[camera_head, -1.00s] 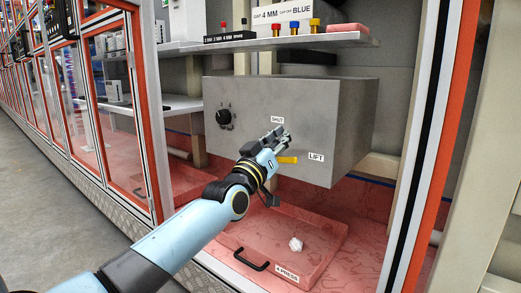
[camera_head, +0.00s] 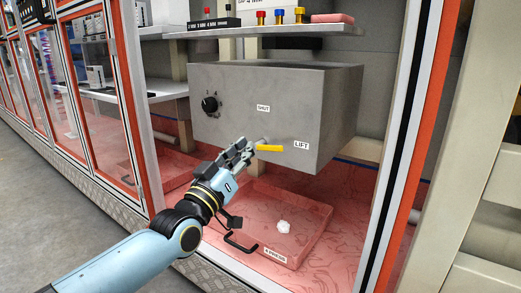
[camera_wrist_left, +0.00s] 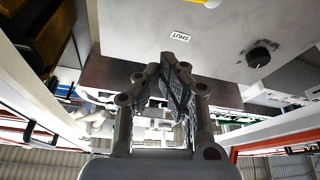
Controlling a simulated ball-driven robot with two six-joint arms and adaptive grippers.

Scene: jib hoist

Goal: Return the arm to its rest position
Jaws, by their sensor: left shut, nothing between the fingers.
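My left gripper (camera_head: 238,152) is shut and empty in the head view, just in front of the lower front of a grey metal box. Its fingers also show in the left wrist view (camera_wrist_left: 172,72). The grey box (camera_head: 235,118) carries a black knob (camera_head: 210,104), a SHUT label and a LIFT label. A yellow lever (camera_head: 269,148) sticks out of its front, to the right of my fingertips. In the head view the fingertips look close to the lever's pivot; I cannot tell if they touch it. My right gripper is not in view.
Below the box is a pink tray (camera_head: 310,212) with a black handle (camera_head: 240,243) and a white crumpled lump (camera_head: 283,227). A shelf (camera_head: 290,31) with coloured caps runs above. A white and orange frame post (camera_head: 405,150) stands at the right. Grey floor is free at the left.

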